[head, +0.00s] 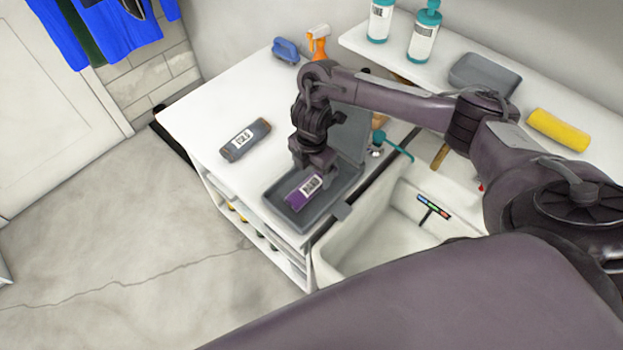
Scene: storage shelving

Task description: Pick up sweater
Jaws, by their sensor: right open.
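Blue garments (112,30) hang at the top left in the head view, with a dark green one between them. Their tops are cut off by the frame, and I cannot tell whether any is a sweater. My right gripper (315,176) is far from them, open, pointing down over a grey tray (266,196) on the white counter. A purple labelled packet (294,197) lies in the tray right by the fingers. I cannot tell whether they touch it. My left gripper is not in view.
A grey labelled packet (245,140), a blue object (286,50) and an orange spray bottle (318,42) are on the counter (215,95). A white sink (375,235) is right of the tray. A shelf (405,65) holds teal-capped bottles. The floor (120,245) at left is clear.

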